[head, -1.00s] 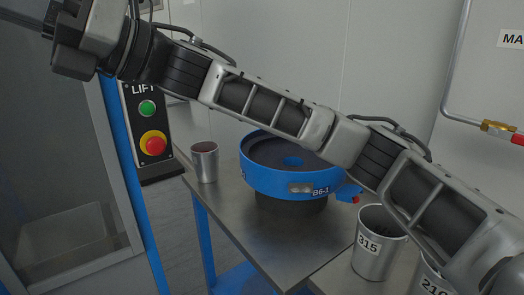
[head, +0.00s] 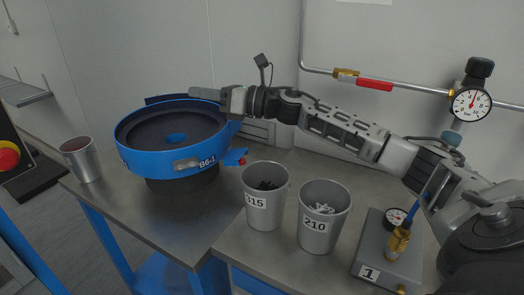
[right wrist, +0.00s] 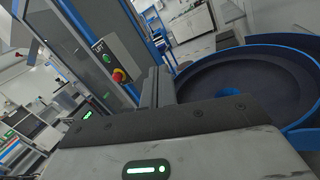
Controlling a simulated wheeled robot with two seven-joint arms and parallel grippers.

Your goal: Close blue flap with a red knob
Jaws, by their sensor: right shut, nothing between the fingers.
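A blue round bowl (head: 195,163) marked B6-1 stands on the metal table. A small blue flap (head: 233,156) juts out from its right side, with a red knob (head: 243,162) at its outer end. I cannot tell how the flap is hinged. My right gripper (head: 192,92) is shut and empty, above the bowl's far rim, left of and higher than the flap. In the right wrist view its closed fingers (right wrist: 155,88) show beside the bowl (right wrist: 255,82); the flap and knob do not show there. My left gripper is not in view.
A metal cup (head: 82,160) stands left of the bowl. Cups marked 315 (head: 264,208) and 210 (head: 320,230), holding small parts, stand in front right. A grey box (head: 370,255) with a gauge is farther right. A pipe (head: 420,87) runs along the wall.

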